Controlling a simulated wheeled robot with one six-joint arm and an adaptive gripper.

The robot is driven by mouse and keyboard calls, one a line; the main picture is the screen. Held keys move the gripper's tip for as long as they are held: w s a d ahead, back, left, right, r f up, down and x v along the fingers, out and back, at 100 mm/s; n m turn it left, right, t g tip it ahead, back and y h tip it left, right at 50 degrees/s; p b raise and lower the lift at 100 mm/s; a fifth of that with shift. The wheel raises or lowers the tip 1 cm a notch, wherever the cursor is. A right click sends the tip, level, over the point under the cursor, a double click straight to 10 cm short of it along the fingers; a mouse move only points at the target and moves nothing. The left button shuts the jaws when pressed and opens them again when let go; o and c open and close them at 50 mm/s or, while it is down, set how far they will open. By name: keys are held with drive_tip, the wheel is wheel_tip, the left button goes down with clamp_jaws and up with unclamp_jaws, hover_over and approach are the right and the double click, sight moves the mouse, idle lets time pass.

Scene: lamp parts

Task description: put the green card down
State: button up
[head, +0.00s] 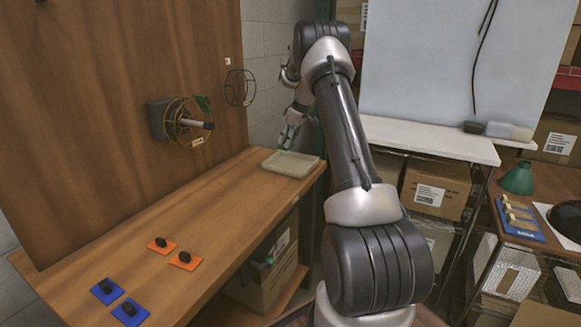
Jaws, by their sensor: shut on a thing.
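My gripper (288,138) is in the head view, at the far right end of the wooden bench, above and just behind a shallow beige tray (291,163). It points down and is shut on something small. Only a dark greenish trace shows at the fingertips, which fits the green card, but its shape and tilt are too small to make out. Whether it touches the tray cannot be told. Two orange cards (185,261) and two blue cards (131,312), each with a black knob, lie flat at the front left of the bench.
A wooden panel (100,110) stands along the bench's back, with a wire-caged lamp fitting (186,124) and a wire ring (240,88) sticking out. The middle of the bench (210,215) is clear. A green lampshade (517,178) stands on a side table at right.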

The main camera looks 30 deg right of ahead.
wheel_tip(320, 180, down, 10)
drive_tip(key=shift+r, duration=0.1)
idle(0.4)
drive_tip(key=shift+a, duration=0.1)
drive_tip(key=o, duration=0.8)
drive_tip(key=shift+o, duration=0.2)
